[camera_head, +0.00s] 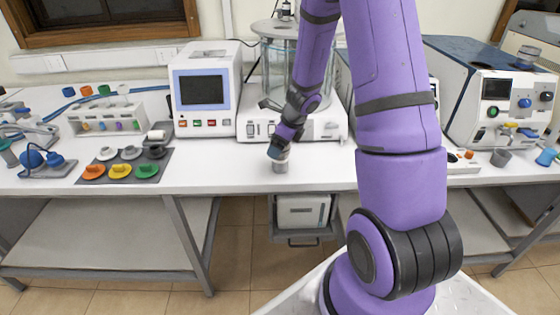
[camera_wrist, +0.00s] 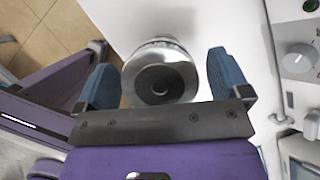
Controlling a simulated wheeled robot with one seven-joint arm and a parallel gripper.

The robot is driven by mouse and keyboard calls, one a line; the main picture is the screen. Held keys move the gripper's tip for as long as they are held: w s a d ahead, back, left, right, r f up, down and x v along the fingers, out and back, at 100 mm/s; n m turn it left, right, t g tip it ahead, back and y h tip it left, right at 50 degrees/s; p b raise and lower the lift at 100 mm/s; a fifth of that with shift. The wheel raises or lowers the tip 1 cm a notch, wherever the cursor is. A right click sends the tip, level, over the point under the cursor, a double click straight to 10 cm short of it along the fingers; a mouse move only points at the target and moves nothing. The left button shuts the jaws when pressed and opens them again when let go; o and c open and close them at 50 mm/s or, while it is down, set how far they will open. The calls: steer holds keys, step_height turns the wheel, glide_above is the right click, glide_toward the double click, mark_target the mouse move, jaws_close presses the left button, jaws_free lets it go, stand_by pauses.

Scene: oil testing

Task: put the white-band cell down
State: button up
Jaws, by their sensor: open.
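A small metal cell (camera_head: 281,167) stands upright on the white bench top (camera_head: 225,178), close to its front edge. In the wrist view the cell (camera_wrist: 160,77) shows from above as a shiny metal cup with a dark round recess. I cannot make out a white band on it for certain. My gripper (camera_head: 279,153) is right at the cell, over its upper part. In the wrist view my gripper (camera_wrist: 164,77) is open, with one blue finger on each side of the cell and a visible gap on both sides. In the head view the gripper hides the cell's top.
At the left lie a dark mat (camera_head: 123,179) with coloured lids and a white rack (camera_head: 106,120). A white instrument with a screen (camera_head: 205,91) and a machine with a glass vessel (camera_head: 291,127) stand behind. The bench left of the cell is clear.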

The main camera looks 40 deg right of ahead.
steer(key=shift+w+a+f, duration=0.15)
steer(key=shift+w+f, duration=0.05)
steer(key=shift+f, duration=0.5)
steer(key=c, duration=1.6)
steer(key=shift+o, duration=0.2)
steer(key=shift+r, duration=0.1)
